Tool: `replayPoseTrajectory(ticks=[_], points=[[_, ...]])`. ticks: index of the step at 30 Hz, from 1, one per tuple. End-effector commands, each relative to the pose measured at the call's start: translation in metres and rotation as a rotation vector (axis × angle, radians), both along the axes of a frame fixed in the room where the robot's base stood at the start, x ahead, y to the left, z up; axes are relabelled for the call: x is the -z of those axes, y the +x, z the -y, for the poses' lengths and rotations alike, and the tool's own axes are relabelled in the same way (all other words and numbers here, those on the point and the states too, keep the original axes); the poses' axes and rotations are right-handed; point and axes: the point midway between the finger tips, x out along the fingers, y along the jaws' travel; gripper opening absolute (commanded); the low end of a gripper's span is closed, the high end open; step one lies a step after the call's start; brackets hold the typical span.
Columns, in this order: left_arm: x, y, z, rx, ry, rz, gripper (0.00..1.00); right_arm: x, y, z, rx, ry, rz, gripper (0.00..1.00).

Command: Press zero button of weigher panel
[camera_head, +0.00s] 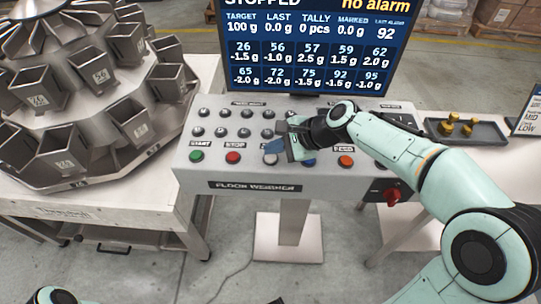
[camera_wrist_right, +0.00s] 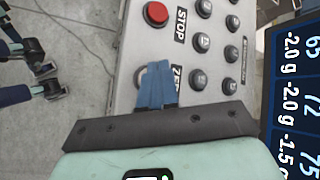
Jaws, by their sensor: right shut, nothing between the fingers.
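The pale zero button (camera_head: 271,159) sits in the front row, right of the red stop button (camera_head: 233,157). In the right wrist view the edge of the zero button (camera_wrist_right: 139,77) shows beside its ZERO label, partly hidden by my fingers. My right gripper (camera_head: 273,147) is shut and empty, its blue fingertips (camera_wrist_right: 155,84) over the zero button. I cannot tell whether they touch it. My left gripper is not clearly in view.
A green start button (camera_head: 196,155), an orange button (camera_head: 346,160) and rows of dark buttons surround the spot. A screen (camera_head: 310,45) reading STOPPED stands behind. A red knob (camera_head: 392,195) is at the front right. A multihead weigher (camera_head: 85,95) stands at left.

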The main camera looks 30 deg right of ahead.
Motion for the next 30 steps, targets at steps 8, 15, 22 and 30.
replayPoseTrajectory(ticks=[8,15,22,30], points=[[0.0,0.0,0.0,0.0,0.0,0.0,1.0,0.0,0.0,0.0,0.0,0.0,0.0,0.0],[0.0011,-0.0004,0.0001,0.0,0.0,0.0,1.0,0.0016,-0.0001,0.0,0.0,0.0,0.0,0.0],[0.0058,-0.0021,0.0,0.0,0.0,-0.002,1.0,0.0092,-0.0001,-0.0001,-0.001,0.0,-0.001,0.0],[0.0053,-0.002,0.0,0.0,0.0,-0.002,1.0,0.0086,0.0,0.0,0.0,0.0,0.0,0.0]])
